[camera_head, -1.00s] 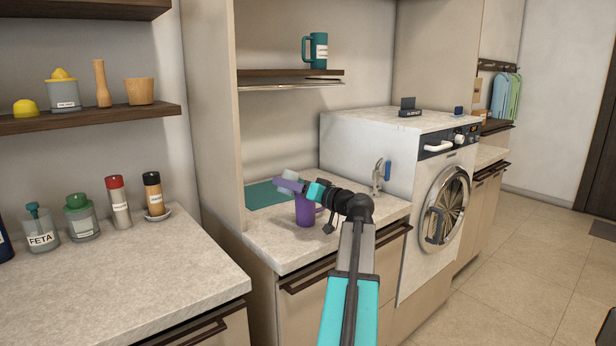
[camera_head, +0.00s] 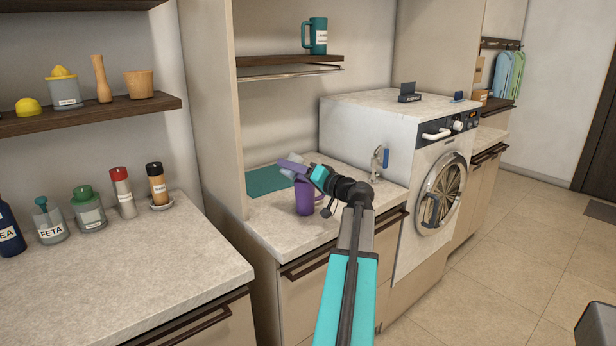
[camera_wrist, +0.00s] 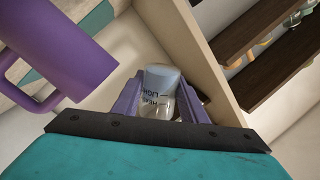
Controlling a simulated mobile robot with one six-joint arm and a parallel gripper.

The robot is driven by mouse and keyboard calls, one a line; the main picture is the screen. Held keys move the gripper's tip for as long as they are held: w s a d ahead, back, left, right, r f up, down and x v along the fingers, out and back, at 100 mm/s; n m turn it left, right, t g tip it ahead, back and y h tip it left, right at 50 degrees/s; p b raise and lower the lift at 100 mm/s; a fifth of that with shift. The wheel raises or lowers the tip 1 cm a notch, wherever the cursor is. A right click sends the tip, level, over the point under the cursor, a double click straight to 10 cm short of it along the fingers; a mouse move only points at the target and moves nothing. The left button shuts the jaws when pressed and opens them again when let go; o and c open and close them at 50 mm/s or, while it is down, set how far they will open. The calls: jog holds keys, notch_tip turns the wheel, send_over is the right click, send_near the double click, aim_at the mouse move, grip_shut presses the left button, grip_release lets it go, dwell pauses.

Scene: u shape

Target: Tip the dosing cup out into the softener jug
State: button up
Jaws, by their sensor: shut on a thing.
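My gripper (camera_head: 289,166) has purple fingers and is shut on a small clear cup with markings, the dosing cup (camera_head: 285,173). In the wrist view the cup (camera_wrist: 160,92) sits between the fingers, its lettering partly readable; I cannot tell what it holds. A purple jug with a handle (camera_head: 304,197) stands upright on the counter, just below and beside the gripper. The jug also fills the upper left of the wrist view (camera_wrist: 65,50). I see no label on it. A teal jug with a white label (camera_head: 315,36) stands on the shelf above; its label is too small to read.
A teal mat (camera_head: 262,182) lies behind the purple jug. Several bottles and jars stand on the left counter (camera_head: 120,255), which has free room in front.

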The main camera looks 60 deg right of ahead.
jog(key=shift+f+m+p, duration=0.25)
jog(key=shift+m+p, duration=0.65)
jog(key=shift+p, duration=0.9)
jog(key=shift+r+m+p, duration=0.35)
jog(key=shift+m+p, duration=0.65)
jog(key=shift+p, duration=1.2)
jog(key=shift+f+m+h+p, duration=0.4)
jog(key=shift+m+p, duration=0.6)
jog(key=shift+p, duration=0.95)
jog(key=shift+d+r+m+t, duration=0.3)
jog(key=shift+d+m, duration=0.2)
jog(key=shift+m, duration=0.4)
jog(key=shift+s+d+r+m+h+p, duration=0.1)
jog(key=shift+r+m+h+p, duration=0.15)
jog(key=shift+m, duration=0.25)
jog(key=shift+d+r+m+h+p, duration=0.1)
jog(key=shift+m+p, duration=0.2)
jog(key=shift+m, duration=0.2)
jog(key=shift+d+f+m, duration=0.15)
jog(key=shift+f+m, duration=0.3)
jog(key=shift+m, duration=0.55)
jog(key=shift+d+r, duration=0.1)
